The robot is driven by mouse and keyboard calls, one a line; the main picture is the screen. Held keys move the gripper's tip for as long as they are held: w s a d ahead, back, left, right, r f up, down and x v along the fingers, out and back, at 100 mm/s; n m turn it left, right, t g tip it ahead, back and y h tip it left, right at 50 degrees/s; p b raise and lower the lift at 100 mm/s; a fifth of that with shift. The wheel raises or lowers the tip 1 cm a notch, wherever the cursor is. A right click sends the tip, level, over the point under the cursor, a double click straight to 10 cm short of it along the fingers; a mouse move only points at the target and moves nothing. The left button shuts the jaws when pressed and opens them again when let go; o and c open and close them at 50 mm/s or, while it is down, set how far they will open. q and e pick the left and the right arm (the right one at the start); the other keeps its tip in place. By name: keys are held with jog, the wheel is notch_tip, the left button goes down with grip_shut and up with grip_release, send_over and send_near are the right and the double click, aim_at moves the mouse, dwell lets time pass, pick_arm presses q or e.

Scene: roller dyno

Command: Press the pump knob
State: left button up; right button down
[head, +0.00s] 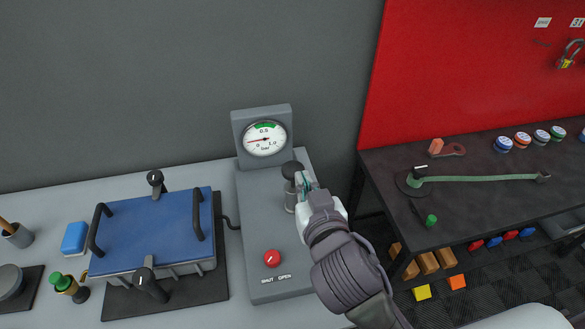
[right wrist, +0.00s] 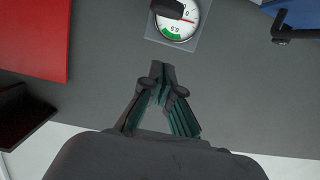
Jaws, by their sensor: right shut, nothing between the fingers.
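The pump knob (head: 292,170) is a dark round knob on top of a light metal cylinder (head: 290,200), on the right side of a grey pump unit. It stands up below the round gauge (head: 265,138), whose red needle points left near 0. In the right wrist view the dark knob (right wrist: 167,8) shows at the top, partly over the gauge (right wrist: 180,22). My right gripper (head: 302,180) is shut and empty, with its fingertips (right wrist: 162,70) close beside the knob on its right. I cannot tell whether they touch it. My left gripper is not in view.
A red knob (head: 272,258) marked SHUT and OPEN sits low on the pump unit (head: 252,225). A blue clamped box (head: 155,230) stands left. A dark bench (head: 480,200) with a green-handled tool is at right, before a red panel (head: 470,70).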

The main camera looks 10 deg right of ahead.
jog(key=shift+s+d+r, duration=0.15)
jog(key=shift+s+r, duration=0.05)
jog(key=shift+r, duration=0.15)
jog(key=p, duration=0.3)
send_over(294, 174)
notch_tip(294, 174, down, 2)
jog(key=shift+d+f, duration=0.1)
notch_tip(294, 174, down, 3)
jog(key=shift+p, duration=0.35)
jog(key=shift+s+f, duration=0.1)
jog(key=shift+f, duration=0.6)
